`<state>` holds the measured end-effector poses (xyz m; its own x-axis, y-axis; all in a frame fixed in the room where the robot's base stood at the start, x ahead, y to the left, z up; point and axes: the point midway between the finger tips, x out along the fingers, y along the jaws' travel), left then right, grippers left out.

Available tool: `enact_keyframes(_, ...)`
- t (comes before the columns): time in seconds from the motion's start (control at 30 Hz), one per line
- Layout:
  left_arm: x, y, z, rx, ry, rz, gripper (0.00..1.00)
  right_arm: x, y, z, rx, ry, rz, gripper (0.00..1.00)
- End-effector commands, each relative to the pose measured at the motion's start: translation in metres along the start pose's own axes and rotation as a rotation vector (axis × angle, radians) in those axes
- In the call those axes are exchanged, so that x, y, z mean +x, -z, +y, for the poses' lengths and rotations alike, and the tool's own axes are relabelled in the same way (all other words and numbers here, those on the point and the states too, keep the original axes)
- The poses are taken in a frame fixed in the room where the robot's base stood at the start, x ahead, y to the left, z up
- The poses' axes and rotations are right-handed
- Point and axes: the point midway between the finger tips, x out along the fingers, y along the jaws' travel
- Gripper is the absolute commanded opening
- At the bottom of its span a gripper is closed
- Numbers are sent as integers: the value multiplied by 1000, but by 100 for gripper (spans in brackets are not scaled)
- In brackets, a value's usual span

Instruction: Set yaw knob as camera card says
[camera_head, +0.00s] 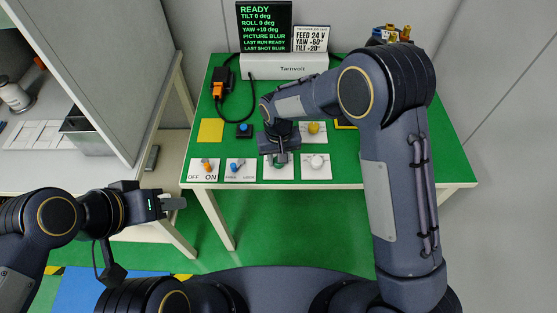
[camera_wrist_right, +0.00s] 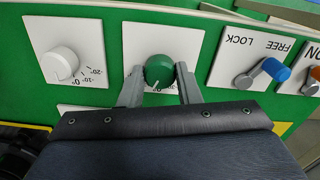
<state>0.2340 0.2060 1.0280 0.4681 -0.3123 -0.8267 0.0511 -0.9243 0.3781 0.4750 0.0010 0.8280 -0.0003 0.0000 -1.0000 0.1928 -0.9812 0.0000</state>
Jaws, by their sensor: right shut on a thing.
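A green knob (camera_wrist_right: 159,70) on a white plate sits between the two fingers of my right gripper (camera_wrist_right: 160,80), which is shut on it; the knob also shows in the head view (camera_head: 280,160). Its pointer line faces a scale with a 0, partly hidden by the fingers. A white knob (camera_head: 317,162) and a yellow knob (camera_head: 314,128) are nearby. I cannot read which knob is yaw. The card (camera_head: 311,39) reads "FEED 24 V, YAW +60°, TILT +20°". The screen (camera_head: 264,26) reads TILT 0, ROLL 0, YAW +10 deg, PICTURE BLUR. My left gripper (camera_head: 173,202) hangs away from the table.
On the green table (camera_head: 215,130) are an OFF/ON switch (camera_head: 207,164) with an orange lever, a FREE/LOCK switch (camera_head: 236,164) with a blue lever, a blue button (camera_head: 244,128) and a yellow square (camera_head: 210,130).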

Motion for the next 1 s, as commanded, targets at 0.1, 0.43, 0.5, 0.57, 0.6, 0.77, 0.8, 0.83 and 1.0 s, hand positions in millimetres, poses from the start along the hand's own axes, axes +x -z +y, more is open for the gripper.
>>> enact_keyframes(0.1,8,-4,-4,0,0,0,38,2,0,0,112,0,2,8)
enact_keyframes(0.43,16,-8,-8,0,0,0,38,1,0,0,401,0,1,8)
enact_keyframes(0.5,17,-9,-8,0,0,0,38,0,0,0,451,-1,1,8)
enact_keyframes(0.57,18,-9,-8,0,0,0,38,0,0,0,490,0,1,8)
enact_keyframes(0.6,18,-9,-8,0,0,0,38,0,0,0,513,0,1,8)
enact_keyframes(0.77,19,-10,-9,0,0,0,38,0,0,0,588,0,1,8)
enact_keyframes(0.8,19,-10,-9,0,0,0,38,0,0,0,601,1,1,8)
enact_keyframes(0.83,20,-10,-9,0,0,0,38,0,0,0,610,1,0,8)
enact_keyframes(1.0,20,-10,-9,0,0,0,38,-1,0,0,642,1,1,8)
